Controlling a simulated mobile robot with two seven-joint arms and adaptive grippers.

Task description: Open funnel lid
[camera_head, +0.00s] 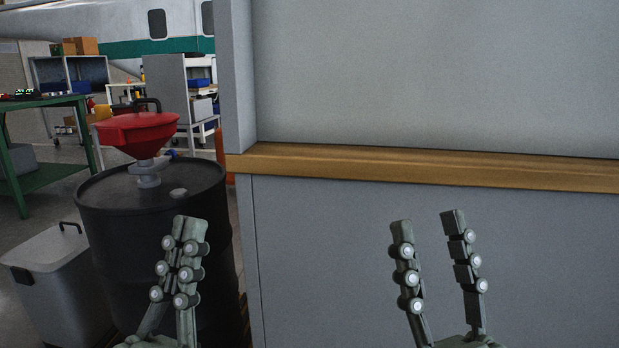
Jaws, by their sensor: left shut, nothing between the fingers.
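A red funnel (136,131) stands on top of a black drum (105,190) at the left. Its flat red lid (135,121) looks closed, and a dark curved handle (149,103) rises at its right side. A grey fitting (147,176) joins the funnel to the drum. My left gripper (190,226) is shut and empty, in front of the drum's right side and lower in the picture than the funnel, apart from it. My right gripper (427,222) is open and empty, in front of the grey wall, far right of the drum.
A grey wall (400,240) with a wooden rail (420,168) fills the right side. A grey bin (50,262) stands left of the drum. A green table (40,180) and shelves (180,90) stand behind. Floor shows between the table and the bin.

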